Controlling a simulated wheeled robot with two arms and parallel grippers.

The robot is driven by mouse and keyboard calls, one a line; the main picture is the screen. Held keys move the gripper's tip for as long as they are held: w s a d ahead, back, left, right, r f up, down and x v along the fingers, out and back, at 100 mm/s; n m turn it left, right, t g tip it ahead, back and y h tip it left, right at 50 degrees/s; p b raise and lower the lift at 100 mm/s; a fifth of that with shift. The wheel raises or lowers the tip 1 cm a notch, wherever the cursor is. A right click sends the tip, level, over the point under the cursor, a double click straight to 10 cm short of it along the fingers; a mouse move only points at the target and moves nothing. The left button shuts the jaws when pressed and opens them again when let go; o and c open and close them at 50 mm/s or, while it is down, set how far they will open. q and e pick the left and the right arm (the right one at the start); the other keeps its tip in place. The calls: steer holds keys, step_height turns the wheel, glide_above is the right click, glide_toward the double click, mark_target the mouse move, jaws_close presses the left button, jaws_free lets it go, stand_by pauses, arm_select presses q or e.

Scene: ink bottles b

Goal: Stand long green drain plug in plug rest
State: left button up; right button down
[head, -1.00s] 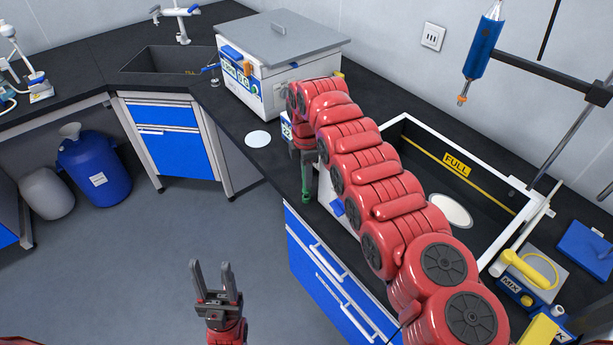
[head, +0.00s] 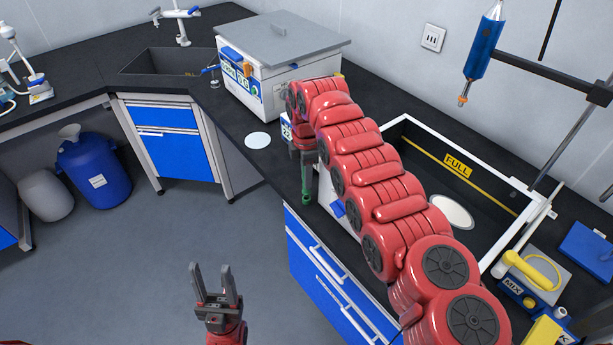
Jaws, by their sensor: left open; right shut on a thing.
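The long green drain plug (head: 306,190) hangs upright below my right gripper (head: 306,168), near the front edge of the black bench. My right gripper points down and is shut on the plug's upper part. Whether the plug's lower end touches the bench is too small to tell. I cannot make out a plug rest; my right arm covers part of the bench there. My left gripper (head: 216,285) is open and empty, fingers up, over the floor in front of the blue drawers.
A white-rimmed basin (head: 490,160) marked FULL lies right of my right arm. A white lidded bath (head: 285,70) stands behind the gripper. A white disc (head: 257,140) lies on the bench to its left. A small blue piece (head: 338,208) shows beside the arm.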

steer(key=shift+f+b, duration=0.75)
steer(key=shift+f, duration=0.45)
steer(key=c, duration=0.6)
jaws_free()
steer(key=shift+c, duration=0.2)
steer(key=shift+r, duration=0.55)
step_height(320, 180, up, 8)
steer(key=shift+a+f, duration=0.1)
steer(key=shift+a, duration=0.05)
steer(key=r+p, duration=0.3)
steer(key=r, duration=0.1)
steer(key=r+p, duration=0.3)
steer(key=p, duration=0.1)
steer(key=shift+d+r, duration=0.2)
steer(key=shift+r, duration=0.2)
steer(key=shift+r+p, duration=0.4)
steer(key=shift+p, duration=0.2)
